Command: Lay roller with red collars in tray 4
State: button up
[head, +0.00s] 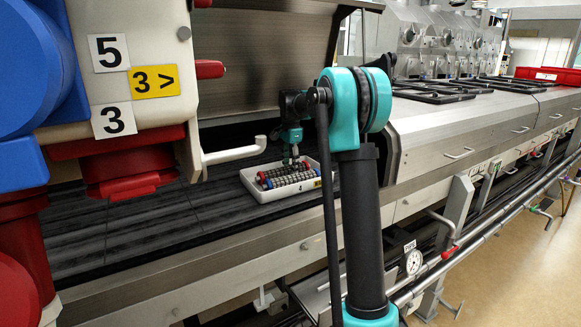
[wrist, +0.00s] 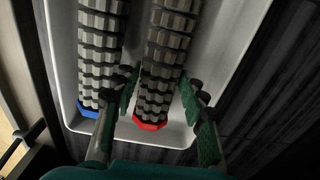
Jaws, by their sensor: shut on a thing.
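The roller with red collars (wrist: 156,78) is grey and ridged, with a red end (wrist: 150,122). It lies in a white tray (wrist: 228,70), beside a second roller with a blue collar (wrist: 98,60). My gripper (wrist: 158,90) has one finger on each side of the red-collared roller near its red end and is shut on it. In the head view, my gripper (head: 291,158) reaches down into the tray (head: 268,196), where red and blue collars show. A small yellow mark on the tray is too small to read surely. The rollers' far ends are cut off in the wrist view.
The tray stands on a dark slatted bed (head: 130,225) under a raised metal hood (head: 260,50). A white hooked handle (head: 235,152) is left of the tray. A machine head with number labels (head: 118,75) fills the upper left. Dark bed is free left of the tray.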

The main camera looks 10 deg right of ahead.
jog(key=shift+f, duration=0.15)
jog(key=o, duration=1.1)
jog(key=shift+o, duration=0.2)
notch_tip(320, 180, up, 12)
